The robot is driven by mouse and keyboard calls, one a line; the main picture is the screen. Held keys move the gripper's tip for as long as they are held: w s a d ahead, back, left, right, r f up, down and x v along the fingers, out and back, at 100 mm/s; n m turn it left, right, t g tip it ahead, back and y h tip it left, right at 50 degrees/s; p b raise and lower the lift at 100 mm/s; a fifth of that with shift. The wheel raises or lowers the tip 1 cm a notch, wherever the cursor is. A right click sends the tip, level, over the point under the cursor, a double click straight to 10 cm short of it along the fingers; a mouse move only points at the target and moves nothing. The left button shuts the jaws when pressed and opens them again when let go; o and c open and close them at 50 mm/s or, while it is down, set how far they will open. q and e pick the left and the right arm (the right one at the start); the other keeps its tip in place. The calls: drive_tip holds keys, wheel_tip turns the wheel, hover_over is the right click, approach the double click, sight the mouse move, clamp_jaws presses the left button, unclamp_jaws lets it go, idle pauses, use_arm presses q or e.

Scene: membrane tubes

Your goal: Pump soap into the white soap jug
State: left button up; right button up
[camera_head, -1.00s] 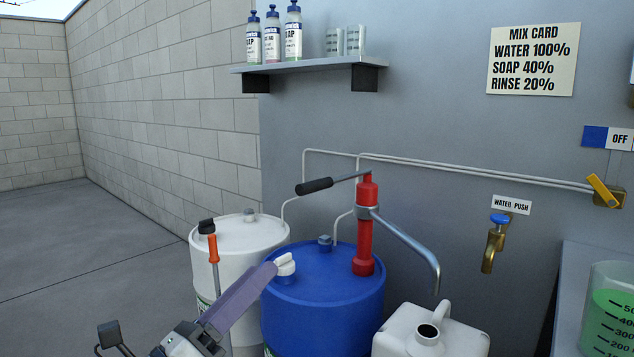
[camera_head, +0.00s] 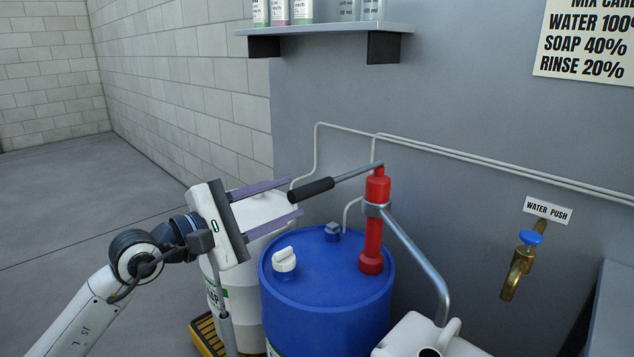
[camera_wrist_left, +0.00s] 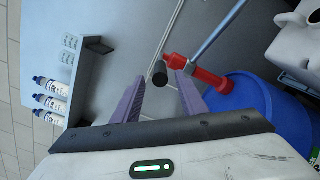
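The white soap jug (camera_head: 425,337) stands at the bottom edge of the head view, partly cut off, its dark opening upward. A red hand pump (camera_head: 374,230) stands on the blue drum (camera_head: 325,290). Its grey spout (camera_head: 425,262) curves down toward the jug. The pump lever ends in a black grip (camera_head: 311,190) pointing left. My left gripper (camera_head: 296,199) is open, its two purple fingers reaching toward the end of this grip. In the left wrist view the round end of the grip (camera_wrist_left: 158,74) shows between the fingertips, apparently untouched. My right gripper is out of view.
A white drum (camera_head: 262,207) stands behind my left gripper. A brass tap (camera_head: 518,272) with a blue knob is on the wall at right. A shelf (camera_head: 320,30) with bottles hangs above, with thin pipes (camera_head: 480,160) below it. Open floor lies at left.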

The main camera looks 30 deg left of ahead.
sight(330, 182)
use_arm(q)
drive_tip(key=p+x, duration=0.1)
drive_tip(key=x, duration=0.6)
drive_tip(key=shift+w, duration=0.25)
clamp_jaws()
